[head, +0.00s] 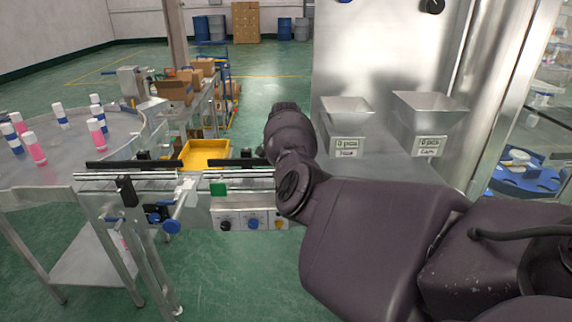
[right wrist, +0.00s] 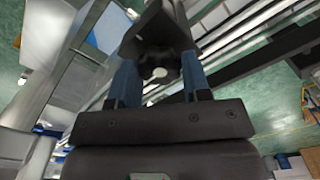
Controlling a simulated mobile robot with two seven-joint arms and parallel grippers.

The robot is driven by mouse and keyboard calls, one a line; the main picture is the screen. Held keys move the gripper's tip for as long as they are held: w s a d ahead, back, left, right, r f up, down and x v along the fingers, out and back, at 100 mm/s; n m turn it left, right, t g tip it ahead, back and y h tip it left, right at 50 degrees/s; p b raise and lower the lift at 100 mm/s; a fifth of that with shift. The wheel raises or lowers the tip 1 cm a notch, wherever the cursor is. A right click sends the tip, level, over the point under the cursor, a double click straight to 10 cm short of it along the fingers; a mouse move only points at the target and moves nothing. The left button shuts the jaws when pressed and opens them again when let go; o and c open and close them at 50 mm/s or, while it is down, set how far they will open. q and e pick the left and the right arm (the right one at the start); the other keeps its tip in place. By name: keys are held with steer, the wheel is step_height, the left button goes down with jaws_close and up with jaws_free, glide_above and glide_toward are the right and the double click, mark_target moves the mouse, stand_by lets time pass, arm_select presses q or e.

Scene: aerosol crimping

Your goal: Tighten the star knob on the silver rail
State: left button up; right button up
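The silver rail (head: 240,174) runs across the front of the steel conveyor frame in the head view. Its right end is hidden behind my right arm. In the right wrist view, the two blue fingers of my right gripper (right wrist: 160,78) stand apart on either side of a dark knob-like part (right wrist: 160,50), which looks like the star knob. Silver bars (right wrist: 240,40) pass behind it. I cannot tell whether the fingers press on it. In the head view my right wrist hides the fingers and the knob. My left gripper is not in view.
A round table (head: 60,140) with pink and white cans is at the left. A yellow tray (head: 206,153) lies behind the rail. A control panel (head: 250,220) with knobs hangs below it. Two metal hoppers (head: 347,112) (head: 428,110) stand at the right.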

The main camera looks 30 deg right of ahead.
steer(key=shift+c, duration=0.9)
steer(key=shift+m, duration=0.3)
steer(key=m, duration=0.3)
steer(key=shift+r+m, duration=0.1)
steer(key=shift+m, duration=0.3)
steer(key=m+b, duration=0.1)
steer(key=m, duration=0.3)
steer(key=shift+m, duration=0.3)
steer(key=m+b, duration=0.1)
steer(key=m, duration=0.2)
steer(key=shift+m, duration=0.3)
steer(key=m+b, duration=0.1)
steer(key=m, duration=0.2)
steer(key=shift+m, duration=0.4)
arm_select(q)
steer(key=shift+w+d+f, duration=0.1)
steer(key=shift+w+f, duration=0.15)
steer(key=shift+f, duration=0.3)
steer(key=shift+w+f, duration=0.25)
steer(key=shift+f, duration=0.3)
arm_select(e)
steer(key=shift+m, duration=0.8)
